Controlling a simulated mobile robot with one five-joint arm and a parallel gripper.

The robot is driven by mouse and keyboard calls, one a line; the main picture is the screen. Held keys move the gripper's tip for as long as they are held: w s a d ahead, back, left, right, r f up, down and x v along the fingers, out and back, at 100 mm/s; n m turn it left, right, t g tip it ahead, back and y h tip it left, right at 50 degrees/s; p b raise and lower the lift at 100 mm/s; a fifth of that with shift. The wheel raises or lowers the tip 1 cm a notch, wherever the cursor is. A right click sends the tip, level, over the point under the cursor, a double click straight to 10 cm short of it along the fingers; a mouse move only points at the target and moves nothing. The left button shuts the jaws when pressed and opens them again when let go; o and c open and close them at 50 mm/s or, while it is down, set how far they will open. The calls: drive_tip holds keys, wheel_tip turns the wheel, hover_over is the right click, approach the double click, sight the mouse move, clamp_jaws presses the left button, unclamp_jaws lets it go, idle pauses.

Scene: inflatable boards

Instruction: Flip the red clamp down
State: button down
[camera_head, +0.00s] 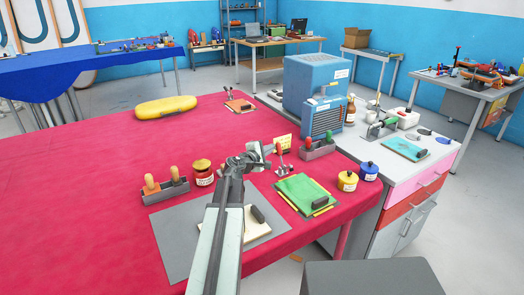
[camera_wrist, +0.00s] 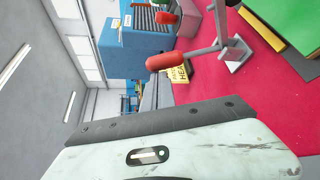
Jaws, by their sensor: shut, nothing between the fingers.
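The red clamp (camera_head: 280,150) stands at the right side of the red table, beside the green sheets (camera_head: 300,190). Its red handle points upward. In the wrist view its red handle (camera_wrist: 165,60) and metal frame (camera_wrist: 235,52) show large at the upper right; the picture is turned sideways there. My gripper (camera_head: 263,157) is just left of the clamp in the head view, shut and empty. I see no clear contact with the handle. In the wrist view a pale plate with a dark edge, part of mine, fills the bottom and hides what lies below.
A grey holder with red and green handles (camera_head: 319,151) stands right behind the clamp. A yellow sign (camera_head: 283,144) is close by. A large blue machine (camera_head: 316,90) stands behind. Yellow (camera_head: 347,181) and blue (camera_head: 368,171) jars stand at the right. The table's left half is mostly clear.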

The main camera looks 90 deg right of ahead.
drive_tip(key=s+a, duration=0.4)
drive_tip(key=shift+a+r, duration=0.3)
